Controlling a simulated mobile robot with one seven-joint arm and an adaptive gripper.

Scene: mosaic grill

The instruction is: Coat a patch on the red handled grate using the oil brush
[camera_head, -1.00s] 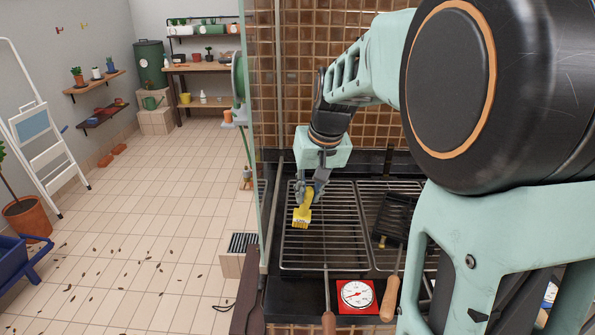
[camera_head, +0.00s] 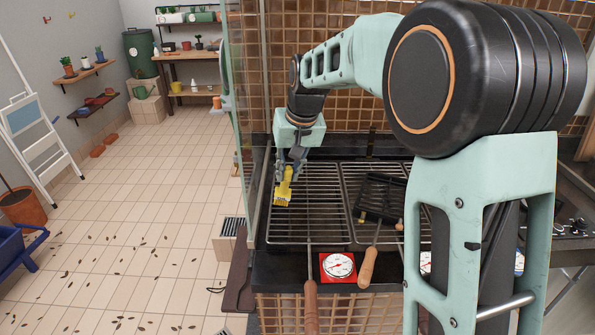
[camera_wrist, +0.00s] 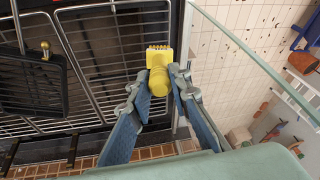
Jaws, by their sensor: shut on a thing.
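My gripper (camera_head: 288,168) is shut on the yellow oil brush (camera_head: 283,190), whose bristle end points down and toward the front. The brush is over the left part of the left grate (camera_head: 322,212), whose reddish-brown handle (camera_head: 311,302) sticks out at the front. I cannot tell whether the bristles touch the bars. In the wrist view, the brush (camera_wrist: 159,75) sits between my two fingers (camera_wrist: 160,88), near the grate's edge beside the glass panel. No oil coat can be made out on the bars.
A second grate with a tan handle (camera_head: 368,266) is to the right, with a black pan-like piece (camera_head: 380,198) on it. A red-framed dial (camera_head: 338,266) is on the grill's front. A glass panel (camera_head: 247,130) borders the left side. A tiled wall is behind.

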